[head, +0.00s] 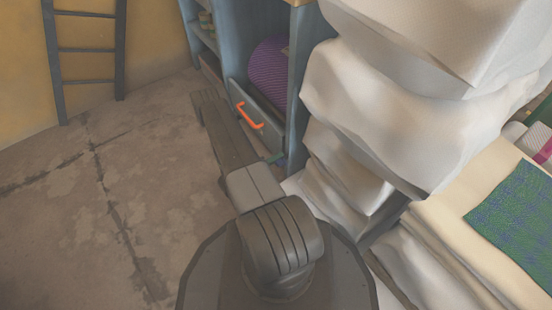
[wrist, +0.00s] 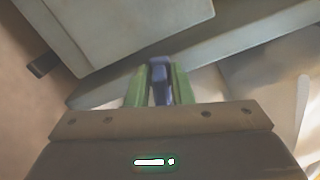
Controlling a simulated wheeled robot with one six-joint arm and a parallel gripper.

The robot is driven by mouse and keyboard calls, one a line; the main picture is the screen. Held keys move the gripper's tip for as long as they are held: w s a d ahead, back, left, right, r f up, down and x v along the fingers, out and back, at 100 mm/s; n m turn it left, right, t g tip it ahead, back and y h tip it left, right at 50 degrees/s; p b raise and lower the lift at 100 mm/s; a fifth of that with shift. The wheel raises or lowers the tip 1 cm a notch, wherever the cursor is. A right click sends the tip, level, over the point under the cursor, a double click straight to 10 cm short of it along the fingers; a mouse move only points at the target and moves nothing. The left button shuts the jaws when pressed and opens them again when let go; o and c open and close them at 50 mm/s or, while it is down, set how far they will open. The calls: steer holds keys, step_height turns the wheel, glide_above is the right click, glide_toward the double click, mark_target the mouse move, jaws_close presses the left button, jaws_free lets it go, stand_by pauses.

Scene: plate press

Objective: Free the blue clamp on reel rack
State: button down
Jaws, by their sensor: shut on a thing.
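The blue clamp (wrist: 160,78) is in the middle of the wrist view, between the two green fingers of my gripper (wrist: 159,88). The fingers are shut on it, one on each side. It stands against the edge of a grey-blue panel (wrist: 210,65). Whether it is still fastened there I cannot tell. The clamp cannot be made out there.
A drawer with an orange handle (head: 249,115) and a purple roll (head: 268,75) are in the cabinet. A tall stack of white sacks (head: 385,110) stands close on the right. A dark ladder (head: 88,50) leans at the left wall. The floor (head: 60,220) at left is clear.

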stand_by(0.3)
steer(key=c, duration=1.4)
jaws_free()
steer(key=shift+c, duration=0.2)
steer(key=shift+a, duration=0.1)
steer(key=p+v, duration=0.3)
steer(key=v, duration=1)
steer(key=shift+s+a, duration=0.25)
steer(key=shift+s, duration=0.05)
steer(key=b+x, duration=0.3)
steer(key=x, duration=1.1)
